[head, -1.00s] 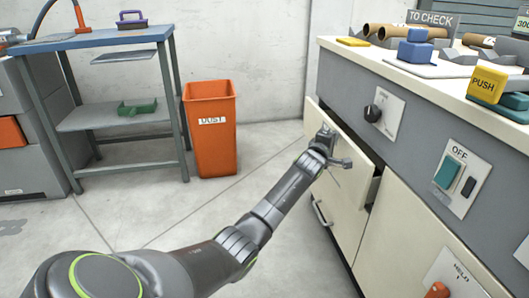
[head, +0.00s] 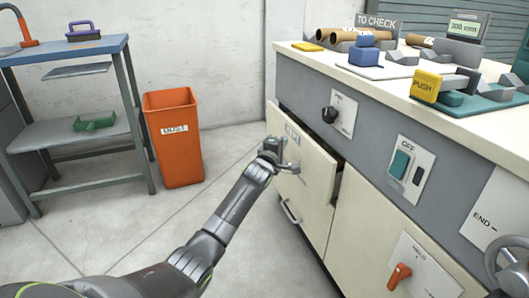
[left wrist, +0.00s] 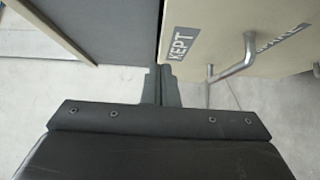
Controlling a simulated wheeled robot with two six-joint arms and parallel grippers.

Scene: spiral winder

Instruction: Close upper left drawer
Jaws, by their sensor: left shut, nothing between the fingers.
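The upper left drawer (head: 312,172) of the cream and grey cabinet stands partly open, with a dark gap behind its front at the right edge. Its cream front has a label and a metal bar handle (left wrist: 235,62); the label reads KEPT in the left wrist view. My left gripper (head: 270,147) is shut and empty, close at the drawer front beside the handle. In the left wrist view its closed fingertips (left wrist: 161,74) lie at the edge of the front, left of the handle. Whether they touch is unclear. My right gripper is not in view.
A lower drawer with a bar handle (head: 290,212) sits beneath. An orange dust bin (head: 174,150) and a blue-topped bench (head: 60,52) stand to the left. The cabinet top carries cardboard tubes (head: 340,34) and blocks. Floor between bin and cabinet is clear.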

